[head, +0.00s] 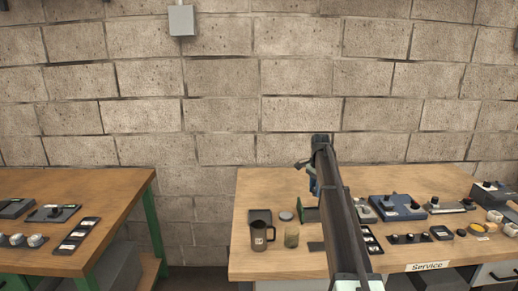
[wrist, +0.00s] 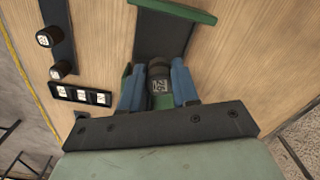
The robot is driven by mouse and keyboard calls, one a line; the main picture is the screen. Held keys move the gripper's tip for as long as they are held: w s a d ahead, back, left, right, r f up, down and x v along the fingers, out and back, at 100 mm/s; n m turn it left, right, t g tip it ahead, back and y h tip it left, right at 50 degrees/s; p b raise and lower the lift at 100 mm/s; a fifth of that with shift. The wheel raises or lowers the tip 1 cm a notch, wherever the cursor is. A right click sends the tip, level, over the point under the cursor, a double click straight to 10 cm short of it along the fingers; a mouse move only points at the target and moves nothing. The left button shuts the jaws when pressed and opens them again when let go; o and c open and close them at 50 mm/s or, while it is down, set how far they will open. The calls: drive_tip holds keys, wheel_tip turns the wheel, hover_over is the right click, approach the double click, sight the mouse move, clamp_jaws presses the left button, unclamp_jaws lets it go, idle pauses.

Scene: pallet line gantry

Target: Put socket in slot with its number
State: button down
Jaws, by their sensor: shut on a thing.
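My gripper (wrist: 160,90) has blue fingers, shut on a dark socket (wrist: 160,86) between them in the wrist view. In the head view my gripper (head: 314,184) is above the right bench, largely hidden by my arm. A black slot tray (wrist: 80,95) with white number labels lies to the left of my gripper in the wrist view; in the head view the tray (head: 371,243) is partly behind my arm. More dark sockets with labels stand on a dark strip (wrist: 62,50).
A dark plate (wrist: 160,38) and a green-edged piece (wrist: 175,10) lie beyond the held socket. A second bench (head: 105,190) is at left.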

drive_tip(key=shift+s+n, duration=0.4)
drive_tip(key=shift+n, duration=0.4)
drive_tip(key=s+a+r+n, duration=0.2)
drive_tip(key=s+a+n, duration=0.25)
drive_tip(key=s, duration=0.75)
drive_tip(key=s+a+r+n, duration=0.3)
drive_tip(key=s+a+n, duration=0.15)
drive_tip(key=s, duration=0.65)
drive_tip(key=w+d+f+m, duration=0.1)
drive_tip(key=w+d+f, duration=0.1)
drive_tip(key=w+d, duration=0.6)
drive_tip(key=w+d+f+m, duration=0.1)
drive_tip(key=w+d, duration=0.7)
drive_tip(key=d, duration=0.1)
drive_tip(key=w+d+f+m, duration=0.1)
drive_tip(key=w+d+f, duration=0.1)
drive_tip(key=w+d, duration=0.6)
drive_tip(key=shift+w+d+f, duration=0.3)
drive_tip(key=shift+w+d, duration=0.1)
drive_tip(key=shift+d, duration=0.2)
drive_tip(key=w+d+n, duration=0.4)
drive_tip(key=w+n, duration=0.3)
drive_tip(key=w, duration=0.4)
drive_tip(key=f, duration=0.9)
drive_tip(key=shift+w+a+f, duration=0.15)
drive_tip(key=shift+a+f, duration=0.1)
drive_tip(key=shift+f, duration=0.15)
